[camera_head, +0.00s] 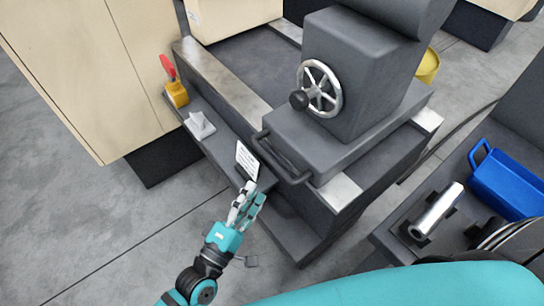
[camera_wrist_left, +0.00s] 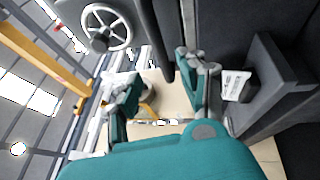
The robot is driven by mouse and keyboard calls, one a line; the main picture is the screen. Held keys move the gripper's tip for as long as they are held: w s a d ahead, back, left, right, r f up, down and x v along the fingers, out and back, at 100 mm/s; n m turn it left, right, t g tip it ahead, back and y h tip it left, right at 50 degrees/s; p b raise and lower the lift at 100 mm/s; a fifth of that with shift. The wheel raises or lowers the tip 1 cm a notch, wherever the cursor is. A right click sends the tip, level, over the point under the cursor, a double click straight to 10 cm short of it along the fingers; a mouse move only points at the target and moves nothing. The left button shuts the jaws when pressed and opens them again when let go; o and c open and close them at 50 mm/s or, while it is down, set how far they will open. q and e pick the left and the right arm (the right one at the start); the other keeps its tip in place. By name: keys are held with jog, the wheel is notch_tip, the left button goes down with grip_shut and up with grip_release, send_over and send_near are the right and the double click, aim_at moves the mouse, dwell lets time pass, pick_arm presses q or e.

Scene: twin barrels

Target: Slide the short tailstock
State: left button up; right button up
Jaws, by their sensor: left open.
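The tailstock (camera_head: 352,85) is a dark grey block with a silver handwheel (camera_head: 320,90), seated across the rails of a long grey bed. A dark bar handle (camera_head: 280,158) sticks out from the near left side of its base. My left gripper (camera_head: 249,190) is open and empty, just below and left of this handle, next to a white label card (camera_head: 246,160). In the left wrist view the open fingers (camera_wrist_left: 162,78) spread below a dark bar (camera_wrist_left: 162,40), and the handwheel (camera_wrist_left: 106,27) shows at upper left. Contact with the handle cannot be told. My right gripper is not visible.
A yellow block with a red lever (camera_head: 174,85) and a small light-grey fixture (camera_head: 199,125) stand on the bed's side ledge. A cream cabinet (camera_head: 90,70) is at left. A blue bin (camera_head: 508,180) and a metal cylinder (camera_head: 437,210) are at right. Floor at lower left is clear.

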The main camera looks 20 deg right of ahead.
aim_at(272, 157)
pick_arm(q)
jog(key=p+x, duration=0.1)
jog(key=x, duration=0.9)
jog(key=shift+w+f, duration=0.1)
jog(key=shift+w, duration=0.05)
grip_shut()
